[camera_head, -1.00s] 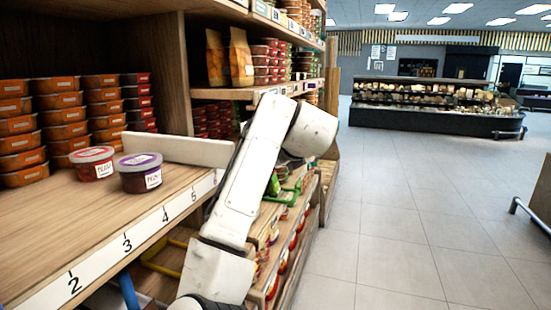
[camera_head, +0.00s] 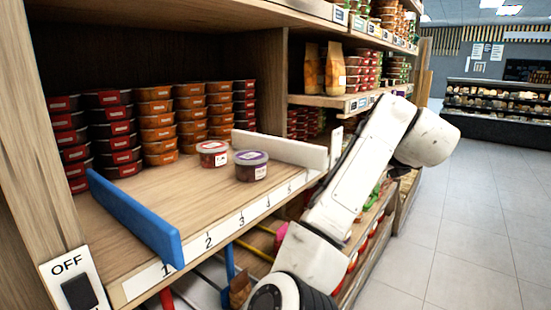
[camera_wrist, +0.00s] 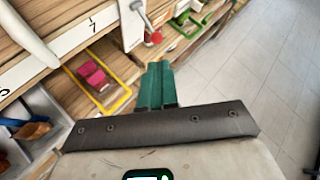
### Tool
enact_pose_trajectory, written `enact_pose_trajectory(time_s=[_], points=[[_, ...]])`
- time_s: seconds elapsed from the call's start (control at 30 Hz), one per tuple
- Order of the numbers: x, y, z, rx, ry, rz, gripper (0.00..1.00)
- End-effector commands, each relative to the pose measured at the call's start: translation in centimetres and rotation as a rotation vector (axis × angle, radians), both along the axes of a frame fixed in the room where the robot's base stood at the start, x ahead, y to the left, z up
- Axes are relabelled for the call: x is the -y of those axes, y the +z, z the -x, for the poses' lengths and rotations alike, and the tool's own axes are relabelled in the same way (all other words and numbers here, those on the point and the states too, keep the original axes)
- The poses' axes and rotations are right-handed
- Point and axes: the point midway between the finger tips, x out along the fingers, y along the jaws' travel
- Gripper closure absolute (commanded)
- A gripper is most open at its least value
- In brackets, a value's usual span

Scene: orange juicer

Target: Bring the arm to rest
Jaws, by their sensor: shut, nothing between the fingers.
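My gripper (camera_wrist: 159,66) shows in the wrist view as two green fingers side by side, shut with nothing between them. It points over the aisle side of the shelf front, with grey floor tiles beside it to the right. In the head view my white arm (camera_head: 362,175) rises from the lower middle, bent at the elbow toward the upper right, in front of the shelves. My gripper cannot be made out in the head view.
A wooden shelf (camera_head: 170,215) with a numbered edge holds a red-lidded tub (camera_head: 212,154), a purple-lidded tub (camera_head: 251,166), a blue divider (camera_head: 137,219) and a white divider (camera_head: 282,150). An OFF switch (camera_head: 78,293) is at lower left. The tiled floor (camera_head: 475,220) at right is clear.

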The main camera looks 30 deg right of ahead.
Motion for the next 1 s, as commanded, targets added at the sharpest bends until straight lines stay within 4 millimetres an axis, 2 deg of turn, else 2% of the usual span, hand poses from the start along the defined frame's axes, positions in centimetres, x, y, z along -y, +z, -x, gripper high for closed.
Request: enact_pose_trajectory(time_s=[0.23, 0.37, 0.57, 0.77, 1.0], points=[[-0.1, -0.5, 0.1, -0.023, 0.016, 0.027, 1.00], [-0.6, -2.6, 0.5, -0.133, 0.095, 0.150, 1.00], [-2.6, -8.3, 1.7, -0.425, 0.356, 0.465, 1.00], [-5.8, -15.1, 3.5, -0.713, 0.692, 0.755, 1.00], [-10.8, -24.2, 7.5, -0.995, 1.183, 1.052, 1.00]])
